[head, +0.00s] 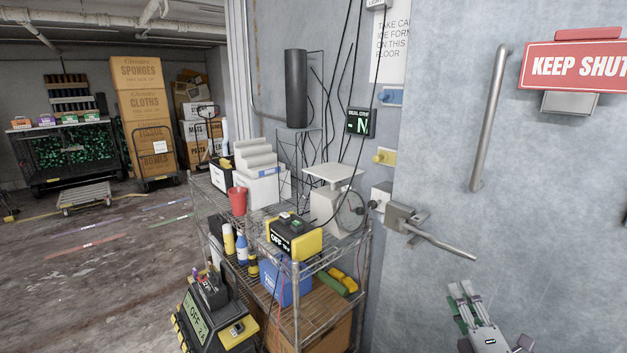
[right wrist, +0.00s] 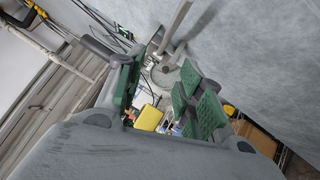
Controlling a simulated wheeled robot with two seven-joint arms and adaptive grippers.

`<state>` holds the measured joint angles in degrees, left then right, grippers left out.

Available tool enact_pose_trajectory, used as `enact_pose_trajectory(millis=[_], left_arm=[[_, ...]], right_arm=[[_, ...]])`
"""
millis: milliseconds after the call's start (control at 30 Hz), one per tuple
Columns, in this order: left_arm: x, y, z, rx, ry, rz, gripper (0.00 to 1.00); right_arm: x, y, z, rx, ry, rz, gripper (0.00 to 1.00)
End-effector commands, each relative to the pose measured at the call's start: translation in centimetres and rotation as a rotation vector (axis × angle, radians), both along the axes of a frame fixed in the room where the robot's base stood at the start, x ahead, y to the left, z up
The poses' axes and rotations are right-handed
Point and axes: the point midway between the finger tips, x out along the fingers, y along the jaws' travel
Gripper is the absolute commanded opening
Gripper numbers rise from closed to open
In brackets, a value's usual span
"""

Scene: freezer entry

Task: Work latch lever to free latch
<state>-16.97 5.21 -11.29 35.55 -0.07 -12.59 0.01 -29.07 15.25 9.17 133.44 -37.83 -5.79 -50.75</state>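The latch lever (head: 447,243) is a grey metal bar. It sticks out to the right and slightly down from the latch body (head: 400,217) at the left edge of the large grey door (head: 440,130). My right gripper (head: 464,295) is below the lever, apart from it and empty. In the right wrist view its green-padded fingers (right wrist: 160,90) stand apart, and a grey bar (right wrist: 177,22), which looks like the lever, shows beyond them. My left gripper is not in view.
A wire shelf cart (head: 328,258) stands left of the door, loaded with a scale (head: 333,205), a yellow-and-black device (head: 294,238) and bottles. A long vertical handle (head: 490,115) and a red sign (head: 577,65) are on the door. Open floor (head: 95,255) lies at left.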

Motion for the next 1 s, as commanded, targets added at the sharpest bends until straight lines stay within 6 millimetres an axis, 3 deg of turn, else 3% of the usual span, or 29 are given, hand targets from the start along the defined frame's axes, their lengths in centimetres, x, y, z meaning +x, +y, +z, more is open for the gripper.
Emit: enact_pose_trajectory(millis=[133, 267, 667, 1000], left_arm=[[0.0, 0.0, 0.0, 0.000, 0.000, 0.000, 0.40], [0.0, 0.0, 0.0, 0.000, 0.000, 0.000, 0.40], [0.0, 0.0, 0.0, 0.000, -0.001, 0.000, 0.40], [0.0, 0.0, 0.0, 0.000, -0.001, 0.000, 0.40]], right_arm=[[0.1, -0.3, -0.7, 0.155, 0.014, 0.022, 0.37], [0.6, -1.2, -3.5, 0.298, 0.060, 0.023, 0.37], [0.5, -5.0, -20.2, 0.749, 0.300, -0.076, 0.37], [-3.7, -6.6, -35.3, 1.034, 0.492, -0.235, 0.37]])
